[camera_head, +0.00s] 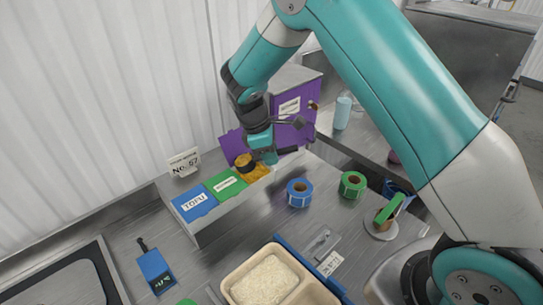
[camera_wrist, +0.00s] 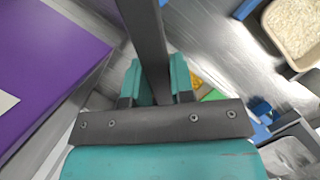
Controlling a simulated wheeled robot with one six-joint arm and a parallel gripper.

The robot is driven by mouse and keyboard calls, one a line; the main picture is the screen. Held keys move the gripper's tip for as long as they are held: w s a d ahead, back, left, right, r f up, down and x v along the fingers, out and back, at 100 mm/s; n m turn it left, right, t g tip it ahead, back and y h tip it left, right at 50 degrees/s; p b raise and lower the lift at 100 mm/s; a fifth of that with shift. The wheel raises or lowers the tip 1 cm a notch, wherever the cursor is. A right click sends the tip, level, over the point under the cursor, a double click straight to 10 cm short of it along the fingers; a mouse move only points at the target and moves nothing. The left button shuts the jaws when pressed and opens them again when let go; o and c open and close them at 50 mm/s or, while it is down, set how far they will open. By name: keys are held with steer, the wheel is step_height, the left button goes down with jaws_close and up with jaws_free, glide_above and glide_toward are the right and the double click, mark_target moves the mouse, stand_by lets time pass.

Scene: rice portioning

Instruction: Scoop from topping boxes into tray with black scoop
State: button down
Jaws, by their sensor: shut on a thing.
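My gripper (camera_head: 262,140) is shut on the black scoop (camera_wrist: 146,40), whose dark handle runs between the teal fingers (camera_wrist: 163,82) in the wrist view. In the head view the scoop's dark round end (camera_head: 244,161) is at the box with yellow-orange topping (camera_head: 258,174); I cannot tell how deep it sits or what it holds. The blue TOFU box (camera_head: 195,204) and the green box (camera_head: 224,184) have lids on. A purple lid (camera_head: 232,143) stands raised behind the row. The tray (camera_head: 228,284) holds white rice and also shows in the wrist view (camera_wrist: 277,42).
A purple box (camera_head: 305,104) stands behind my gripper. A blue tape roll (camera_head: 299,192) and a green tape roll (camera_head: 352,184) lie on the counter to the right. Bare metal counter separates the boxes and tray.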

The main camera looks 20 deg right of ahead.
steer(key=shift+s+d+r+p, duration=0.1)
steer(key=shift+r+p, duration=2.2)
steer(key=shift+r, duration=0.4)
steer(key=shift+f, duration=0.1)
